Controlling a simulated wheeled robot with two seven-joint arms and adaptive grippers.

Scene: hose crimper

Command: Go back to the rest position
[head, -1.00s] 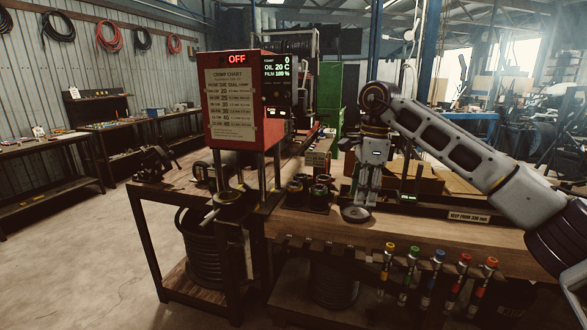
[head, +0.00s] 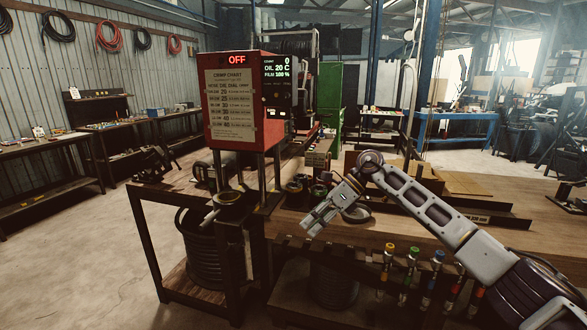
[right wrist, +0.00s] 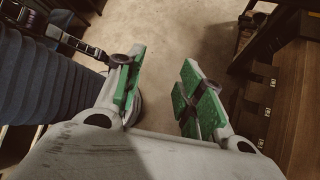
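My right gripper (head: 312,224) is in front of the bench's near edge, pointing down and to the left. In the right wrist view the same gripper (right wrist: 162,82) has its two green-padded fingers apart, with only floor showing between them. It is empty. My left gripper is not in the head view. The red crimper (head: 236,100) stands left of my right gripper and reads OFF on its display. A round grey dish-like piece (head: 357,214) lies on the bench just behind the gripper.
The wooden bench (head: 480,234) fills the right, with a dark rail along it. Several colour-capped tools (head: 411,256) hang along its front edge. Dark round dies (head: 297,188) sit beside the crimper. The floor (head: 85,250) at left is open.

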